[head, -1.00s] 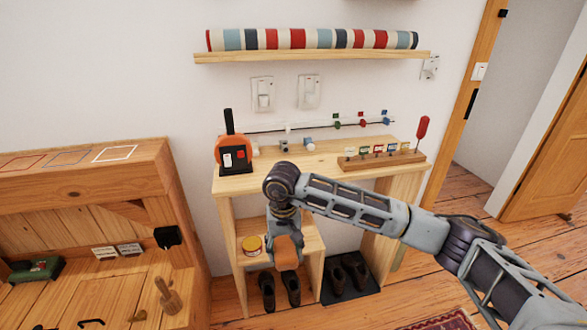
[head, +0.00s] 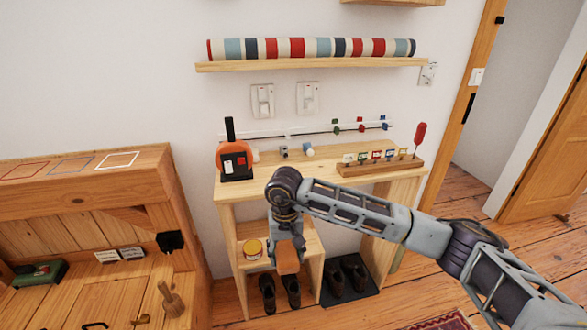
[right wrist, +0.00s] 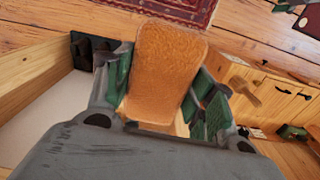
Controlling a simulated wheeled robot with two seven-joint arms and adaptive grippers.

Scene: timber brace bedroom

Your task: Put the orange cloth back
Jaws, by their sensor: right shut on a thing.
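The orange cloth (head: 288,261) is a small padded piece held in my right gripper (head: 287,251), which points down in front of the low shelf of the wooden stand (head: 228,199). In the right wrist view the cloth (right wrist: 165,70) fills the space between the green-padded fingers (right wrist: 160,88), and both fingers are closed against its sides. The cloth looks clear of the floor, above the brown shoes (head: 281,291). I cannot tell whether it touches the shelf. My left gripper is not in view.
Dark shoes on a black mat (head: 371,300) lie to the right. The stand's top holds an orange-and-black device (head: 236,160) and a wooden card rack (head: 380,167). A wooden bench (head: 70,197) stands left.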

